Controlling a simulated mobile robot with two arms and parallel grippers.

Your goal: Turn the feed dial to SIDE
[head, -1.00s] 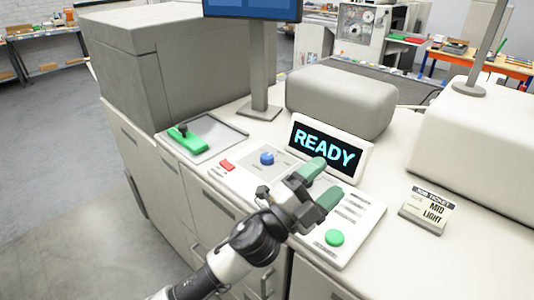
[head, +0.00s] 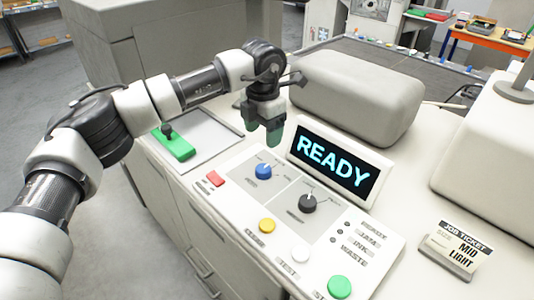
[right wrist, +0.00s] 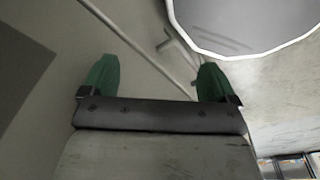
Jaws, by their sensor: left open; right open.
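The control panel (head: 232,212) carries a blue dial (head: 263,171) on the left and a black dial (head: 307,203) to its right. Their small labels are too blurred to read, so I cannot tell by label which is the feed dial. My left gripper (head: 262,130) points down with its green fingers apart, just behind the blue dial in the picture and not touching it. Nothing is between its fingers. My right gripper (right wrist: 152,82) shows only in the right wrist view, open and empty, away from the dials.
A display (head: 340,165) reading READY stands behind the dials. The panel has red (head: 215,178), yellow (head: 267,225), white (head: 301,253) and green (head: 339,286) buttons. A job ticket (head: 459,246) reads MID, LIGHT.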

